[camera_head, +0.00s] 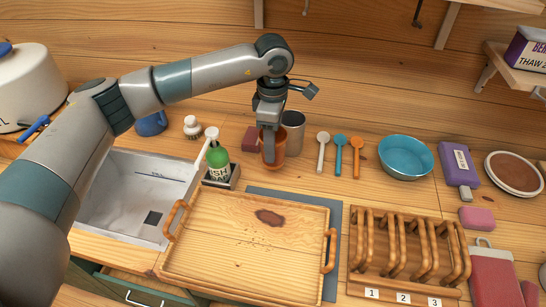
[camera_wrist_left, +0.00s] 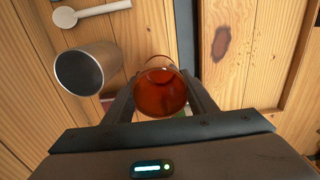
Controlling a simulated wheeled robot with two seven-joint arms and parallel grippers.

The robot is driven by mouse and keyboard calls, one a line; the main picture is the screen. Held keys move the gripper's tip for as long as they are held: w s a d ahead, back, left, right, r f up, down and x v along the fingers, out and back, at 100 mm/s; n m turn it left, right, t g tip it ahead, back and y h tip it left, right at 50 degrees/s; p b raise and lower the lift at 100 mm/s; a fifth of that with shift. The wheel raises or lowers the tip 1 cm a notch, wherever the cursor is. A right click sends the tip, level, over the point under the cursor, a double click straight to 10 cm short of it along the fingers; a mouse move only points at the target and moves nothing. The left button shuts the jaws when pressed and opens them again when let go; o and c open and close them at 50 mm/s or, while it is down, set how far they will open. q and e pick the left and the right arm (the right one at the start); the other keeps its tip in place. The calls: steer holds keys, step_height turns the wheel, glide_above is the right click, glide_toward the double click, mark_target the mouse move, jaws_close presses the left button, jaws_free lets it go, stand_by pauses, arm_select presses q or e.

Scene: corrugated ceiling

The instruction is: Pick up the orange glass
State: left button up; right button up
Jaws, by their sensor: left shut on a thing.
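The orange glass (camera_head: 279,148) stands upright at the back of the counter, behind the wooden tray. My left gripper (camera_head: 269,146) reaches down to it from above and is shut on it. In the left wrist view, the glass (camera_wrist_left: 160,92) sits between the two fingers of my left gripper (camera_wrist_left: 160,100), with its open rim facing the camera. One finger hides part of the glass in the head view. I cannot tell whether its base touches the counter. My right gripper is not in view.
A grey metal cup (camera_head: 294,128) stands close beside the glass. A green bottle (camera_head: 217,160) is to the left, a dark red block (camera_head: 251,139) behind. The wooden tray (camera_head: 205,278) lies in front. Spoons (camera_head: 340,150) and a blue bowl (camera_head: 406,158) are to the right.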

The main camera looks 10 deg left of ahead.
arm_select(q)
step_height(320, 180, up, 4)
steer(key=shift+f+b, duration=0.25)
steer(key=shift+b, duration=0.2)
